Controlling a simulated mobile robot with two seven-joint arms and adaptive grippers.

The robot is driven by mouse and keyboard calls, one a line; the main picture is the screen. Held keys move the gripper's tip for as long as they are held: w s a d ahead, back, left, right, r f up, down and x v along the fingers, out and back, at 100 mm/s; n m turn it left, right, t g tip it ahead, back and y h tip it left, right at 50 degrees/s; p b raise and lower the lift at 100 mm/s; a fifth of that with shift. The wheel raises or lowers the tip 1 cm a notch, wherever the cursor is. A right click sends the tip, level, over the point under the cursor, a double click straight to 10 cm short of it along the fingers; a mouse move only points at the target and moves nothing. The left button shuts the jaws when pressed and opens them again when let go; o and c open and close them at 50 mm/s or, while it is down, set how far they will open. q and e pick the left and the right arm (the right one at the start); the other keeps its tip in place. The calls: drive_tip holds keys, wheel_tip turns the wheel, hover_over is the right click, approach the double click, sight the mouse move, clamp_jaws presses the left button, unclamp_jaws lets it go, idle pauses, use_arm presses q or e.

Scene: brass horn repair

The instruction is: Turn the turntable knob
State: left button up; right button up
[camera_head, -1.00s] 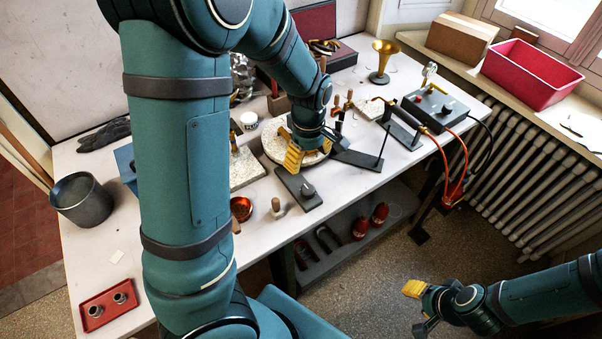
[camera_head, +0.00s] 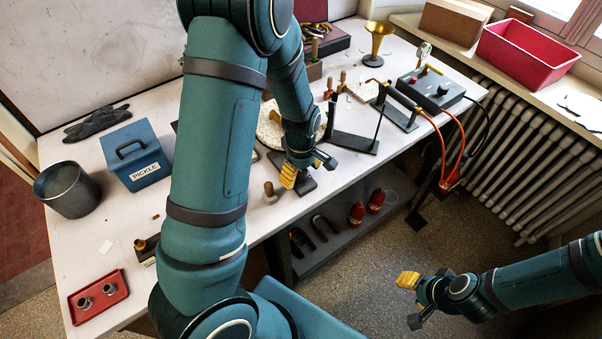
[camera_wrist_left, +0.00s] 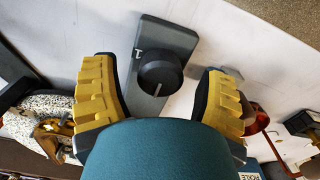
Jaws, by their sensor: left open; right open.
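The turntable knob (camera_wrist_left: 160,73) is a round black dial with a pale pointer line, on a dark grey control box (camera_wrist_left: 168,40). In the head view the box (camera_head: 307,187) lies near the table's front edge, partly hidden by my left gripper (camera_head: 309,170). The left gripper is open. In the left wrist view its two yellow-padded fingers (camera_wrist_left: 160,95) stand on either side of the knob, with gaps; I cannot tell whether it is at knob height. The speckled round turntable (camera_head: 268,128) is partly behind my left arm. My right gripper (camera_head: 410,301) is open and empty over the floor.
A blue pickle box (camera_head: 137,155), grey bucket (camera_head: 68,190) and red tray (camera_head: 98,297) are at left.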

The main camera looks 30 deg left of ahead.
use_arm(q)
drive_tip(key=c, duration=1.2)
drive_tip(key=shift+m, duration=0.6)
drive_tip(key=m, duration=0.3)
drive_tip(key=shift+m, duration=0.3)
drive_tip(key=m, duration=0.4)
drive_tip(key=shift+w+m, duration=0.15)
drive_tip(key=shift+m, duration=0.15)
drive_tip(key=m, duration=0.5)
drive_tip(key=shift+c, duration=0.2)
drive_tip(key=shift+d+m, duration=0.1)
drive_tip(key=shift+m, duration=1.5)
drive_tip(key=shift+w+m, duration=0.1)
drive_tip(key=shift+m, duration=0.3)
drive_tip(key=shift+d, duration=0.1)
